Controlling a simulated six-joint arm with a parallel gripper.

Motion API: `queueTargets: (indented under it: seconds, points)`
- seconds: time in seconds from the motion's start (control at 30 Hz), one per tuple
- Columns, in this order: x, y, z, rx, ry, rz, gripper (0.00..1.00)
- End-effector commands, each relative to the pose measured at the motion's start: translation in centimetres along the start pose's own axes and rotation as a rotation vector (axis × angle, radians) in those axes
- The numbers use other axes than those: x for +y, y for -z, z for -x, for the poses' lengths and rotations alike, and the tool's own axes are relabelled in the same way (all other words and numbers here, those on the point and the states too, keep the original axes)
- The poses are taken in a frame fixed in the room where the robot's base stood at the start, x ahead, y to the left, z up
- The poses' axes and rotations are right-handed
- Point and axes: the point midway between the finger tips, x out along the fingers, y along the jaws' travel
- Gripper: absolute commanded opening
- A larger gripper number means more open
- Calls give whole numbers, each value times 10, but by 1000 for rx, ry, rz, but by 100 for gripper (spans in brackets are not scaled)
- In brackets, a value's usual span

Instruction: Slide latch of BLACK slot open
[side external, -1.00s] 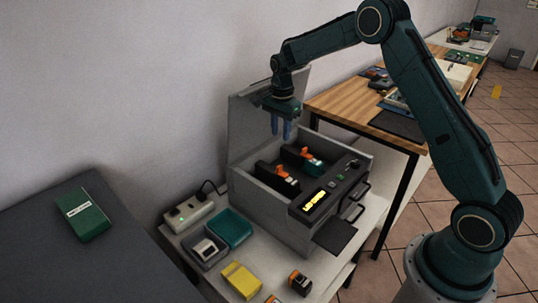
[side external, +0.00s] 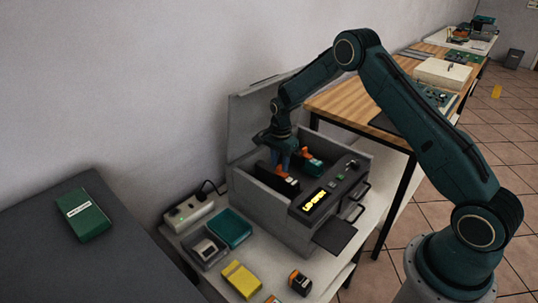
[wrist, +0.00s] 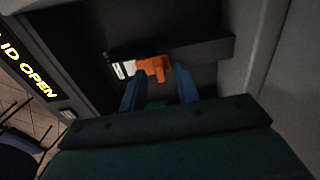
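My gripper (side external: 280,165) is lowered into the open grey box, over the nearer slot with the black block (side external: 287,187). In the wrist view my gripper (wrist: 158,75) has its two blue fingers apart. An orange latch (wrist: 153,66) with a white patch beside it shows just beyond and between the fingertips, on a black bar. I cannot tell whether the fingers touch it. In the side view the gripper mostly hides this latch. The other slot holds a teal block (side external: 313,167) with its own orange latch (side external: 305,152).
The grey box's walls (side external: 246,196) surround the gripper closely, and its raised lid (side external: 243,125) stands behind. The front panel display (side external: 314,202) is lit and reads "LID OPEN" in the wrist view (wrist: 27,68). Trays, a yellow block (side external: 241,279) and a power strip (side external: 188,214) lie outside.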

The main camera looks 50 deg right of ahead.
Motion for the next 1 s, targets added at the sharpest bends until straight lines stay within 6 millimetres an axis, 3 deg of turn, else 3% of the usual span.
queueTargets:
  seconds: [0.37,0.5,0.53,0.83,1.0]
  points:
    - [0,0,-4,0,1,0,30]
    - [0,0,-3,0,1,0,2]
    - [0,0,-3,0,1,0,0]
    - [-2,0,-3,0,1,0,0]
    - [-13,0,-3,1,3,0,0]
